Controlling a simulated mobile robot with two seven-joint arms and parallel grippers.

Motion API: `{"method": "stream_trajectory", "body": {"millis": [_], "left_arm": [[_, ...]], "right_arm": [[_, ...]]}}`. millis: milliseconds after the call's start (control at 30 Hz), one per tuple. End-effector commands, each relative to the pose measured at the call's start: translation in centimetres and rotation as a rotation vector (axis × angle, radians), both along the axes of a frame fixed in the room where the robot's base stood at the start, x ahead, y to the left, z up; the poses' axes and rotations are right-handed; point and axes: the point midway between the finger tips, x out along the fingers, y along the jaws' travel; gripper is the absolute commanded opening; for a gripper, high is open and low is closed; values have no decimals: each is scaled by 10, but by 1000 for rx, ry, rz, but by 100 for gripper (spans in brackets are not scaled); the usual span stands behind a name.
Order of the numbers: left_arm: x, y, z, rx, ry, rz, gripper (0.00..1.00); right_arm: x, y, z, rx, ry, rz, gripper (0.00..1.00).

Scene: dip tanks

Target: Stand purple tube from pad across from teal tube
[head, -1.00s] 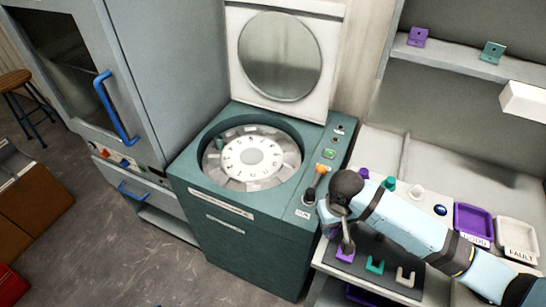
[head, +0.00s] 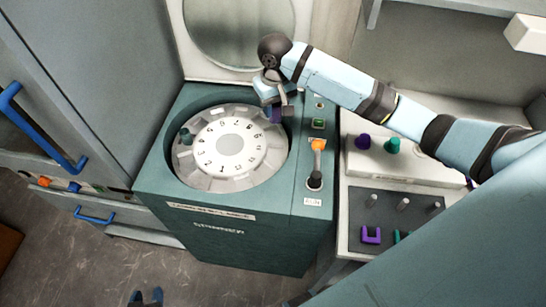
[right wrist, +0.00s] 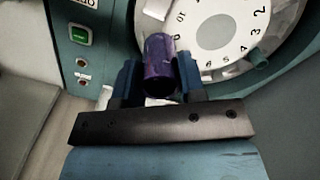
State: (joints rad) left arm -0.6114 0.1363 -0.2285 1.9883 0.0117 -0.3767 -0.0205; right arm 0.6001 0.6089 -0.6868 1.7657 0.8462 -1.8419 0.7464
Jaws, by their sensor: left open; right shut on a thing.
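The purple tube (right wrist: 160,62) is held between the fingers of my right gripper (right wrist: 158,80), which is shut on it. In the head view the purple tube (head: 275,115) hangs below my right gripper (head: 275,102), above the far right rim of the centrifuge (head: 140,182). The teal tube (head: 186,137) stands in the left side of the numbered rotor (head: 229,145); it also shows in the right wrist view (right wrist: 257,57). The dark pad (head: 400,212) lies to the right. My left gripper (head: 146,297) shows as blue fingertips at the bottom edge, open and empty.
The centrifuge lid (head: 237,30) stands open behind the bowl. An orange-knobbed lever (head: 317,160) and a green button (head: 319,124) are on its right panel. Purple (head: 362,142) and teal (head: 392,146) knobs stand beside it. A blue-handled cabinet (head: 100,80) is at left.

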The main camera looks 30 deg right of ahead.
Motion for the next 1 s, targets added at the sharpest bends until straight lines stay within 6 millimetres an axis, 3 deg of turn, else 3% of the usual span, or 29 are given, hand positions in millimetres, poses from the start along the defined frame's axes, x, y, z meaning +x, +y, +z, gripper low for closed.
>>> {"method": "stream_trajectory", "body": {"millis": [167, 267, 700, 833, 1000], "left_arm": [[-2, -7, -7, -9, 2, -11, 43], [-3, -7, -6, -10, 3, -11, 43], [-1, -1, 1, -1, -3, -4, 43], [-2, 0, -1, 1, 0, -3, 43], [-2, 0, -2, 2, 3, -2, 43]], "right_arm": [[17, -6, 14, 2, -1, -10, 13], [18, -7, 5, 3, 2, -11, 13], [17, -7, -108, 2, 4, -11, 13], [17, -7, -129, 3, 0, -10, 13], [17, -7, -141, 3, 0, -10, 13]]}}
